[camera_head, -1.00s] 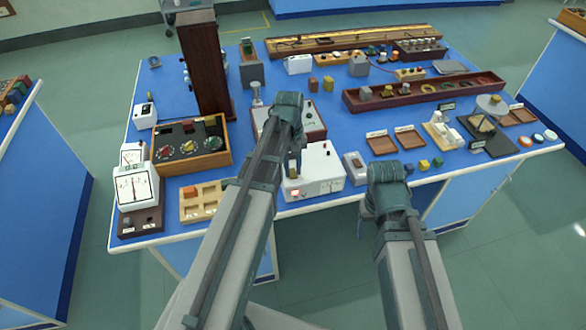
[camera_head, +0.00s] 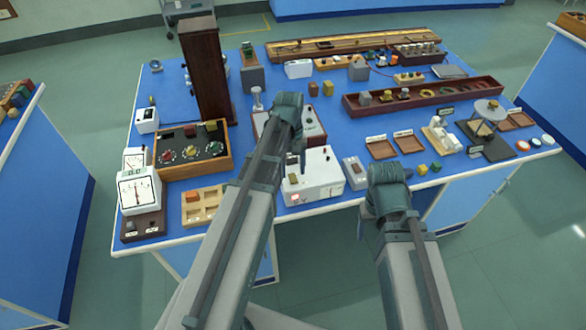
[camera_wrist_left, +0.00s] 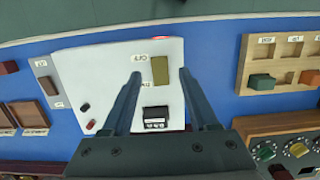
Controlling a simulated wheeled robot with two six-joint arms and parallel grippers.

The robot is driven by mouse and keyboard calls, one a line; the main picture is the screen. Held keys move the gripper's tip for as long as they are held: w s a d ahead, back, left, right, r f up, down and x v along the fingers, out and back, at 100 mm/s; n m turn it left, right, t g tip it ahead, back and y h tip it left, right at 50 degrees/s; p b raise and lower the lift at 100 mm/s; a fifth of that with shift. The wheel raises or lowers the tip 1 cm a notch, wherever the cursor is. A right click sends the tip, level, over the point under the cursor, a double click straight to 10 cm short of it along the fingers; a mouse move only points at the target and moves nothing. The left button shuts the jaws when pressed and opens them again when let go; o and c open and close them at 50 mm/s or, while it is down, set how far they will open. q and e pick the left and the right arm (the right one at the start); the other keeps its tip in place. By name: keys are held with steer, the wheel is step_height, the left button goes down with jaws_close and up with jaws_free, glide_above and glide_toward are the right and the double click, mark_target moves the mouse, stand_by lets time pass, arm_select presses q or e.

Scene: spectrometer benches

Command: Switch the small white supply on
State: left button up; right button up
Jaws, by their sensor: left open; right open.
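The small white supply (camera_head: 326,172) stands at the front edge of the blue bench, in the middle of the head view. In the left wrist view its white panel (camera_wrist_left: 88,75) fills the centre, with a tan rectangular part (camera_wrist_left: 160,70), a black labelled part (camera_wrist_left: 155,113) and a red glow (camera_wrist_left: 154,38) at its edge. My left gripper (camera_wrist_left: 160,75) is open and empty, its fingers over the panel on either side of the tan part. Contact cannot be told. My right gripper (camera_head: 367,218) is mostly hidden behind its wrist, in front of the bench edge.
A small grey box (camera_head: 355,172) stands right of the supply. A tan compartment tray (camera_head: 203,206) and a wooden box with knobs (camera_head: 193,149) stand to its left. Another white-topped unit (camera_head: 312,122) stands behind it. Small blocks lie near the front edge at right.

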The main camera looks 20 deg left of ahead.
mark_target(292, 174)
arm_select(q)
step_height(292, 174, up, 12)
steer(key=w+p, duration=0.1)
steer(key=p, duration=0.9)
steer(key=shift+w+a+f+p, duration=0.15)
steer(key=shift+w+a+p, duration=0.05)
steer(key=shift+a+p, duration=0.25)
steer(key=s+d+f+m+y+b, duration=0.1)
steer(key=s+d+f+m+b, duration=0.2)
steer(key=s+d+m, duration=0.2)
steer(key=s+d+f+m+t+y+b, duration=0.1)
steer(key=s+d+f+m+b, duration=0.2)
steer(key=s+d, duration=0.7)
steer(key=m, duration=0.2)
steer(key=shift+s+d+m, duration=0.2)
steer(key=shift+d+m, duration=0.1)
steer(key=shift+d, duration=0.1)
